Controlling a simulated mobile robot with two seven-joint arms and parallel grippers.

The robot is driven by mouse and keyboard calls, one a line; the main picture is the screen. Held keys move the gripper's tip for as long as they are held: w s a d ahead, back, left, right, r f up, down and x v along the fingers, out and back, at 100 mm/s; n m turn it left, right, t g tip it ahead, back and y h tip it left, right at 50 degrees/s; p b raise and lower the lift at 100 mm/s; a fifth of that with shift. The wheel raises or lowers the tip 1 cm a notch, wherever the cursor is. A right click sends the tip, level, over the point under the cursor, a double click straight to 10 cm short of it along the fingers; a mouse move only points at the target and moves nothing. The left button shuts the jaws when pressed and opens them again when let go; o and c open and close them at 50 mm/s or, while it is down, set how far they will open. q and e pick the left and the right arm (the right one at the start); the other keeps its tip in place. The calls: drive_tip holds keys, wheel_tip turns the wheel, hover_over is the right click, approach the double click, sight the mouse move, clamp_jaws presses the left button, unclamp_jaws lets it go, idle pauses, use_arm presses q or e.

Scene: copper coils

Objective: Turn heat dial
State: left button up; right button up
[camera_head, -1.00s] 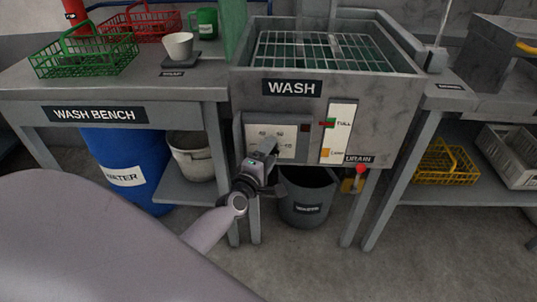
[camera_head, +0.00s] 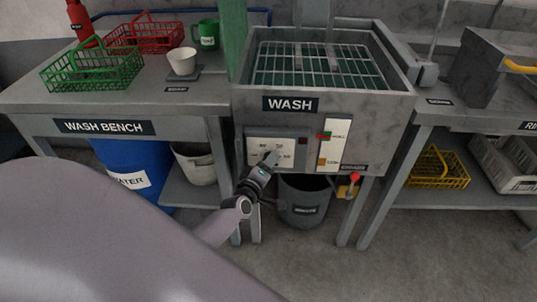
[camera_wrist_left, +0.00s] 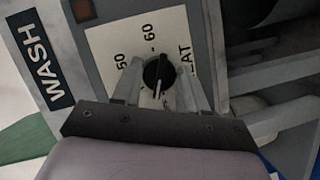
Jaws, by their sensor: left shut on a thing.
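The heat dial (camera_wrist_left: 157,73) is a round black knob with a pale pointer on a white plate in the left wrist view. The numbers 50 and 60 and part of the word HEAT show around it. My left gripper (camera_wrist_left: 158,84) has one finger on each side of the dial and is shut on it. In the head view the gripper (camera_head: 270,160) reaches the white dial plate (camera_head: 262,146) on the front of the wash tank (camera_head: 385,110) and covers the dial. My right gripper is in neither view.
A white gauge strip (camera_head: 335,140) with red and yellow marks is right of the dial plate. A grey waste bucket (camera_head: 305,212) and a red-knobbed drain valve (camera_head: 354,178) are below. The wash bench (camera_head: 60,105) with baskets is at left.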

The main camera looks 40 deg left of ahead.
use_arm(q)
drive_tip(key=shift+r+m+g+y+p, duration=0.1)
drive_tip(key=shift+m+g+y+p, duration=0.45)
drive_tip(key=shift+m+p, duration=1.05)
drive_tip(key=shift+r+m+g+y+p, duration=0.1)
drive_tip(key=shift+m+g+y+p, duration=0.25)
drive_tip(key=shift+m+g+p, duration=1.2)
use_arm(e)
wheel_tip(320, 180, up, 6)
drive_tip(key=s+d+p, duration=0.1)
use_arm(q)
drive_tip(key=shift+f+n+t, duration=0.1)
drive_tip(key=shift+n+t, duration=0.35)
drive_tip(key=shift+t, duration=0.35)
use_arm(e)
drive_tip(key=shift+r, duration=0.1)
use_arm(q)
drive_tip(key=o, duration=1)
drive_tip(key=shift+o, duration=0.2)
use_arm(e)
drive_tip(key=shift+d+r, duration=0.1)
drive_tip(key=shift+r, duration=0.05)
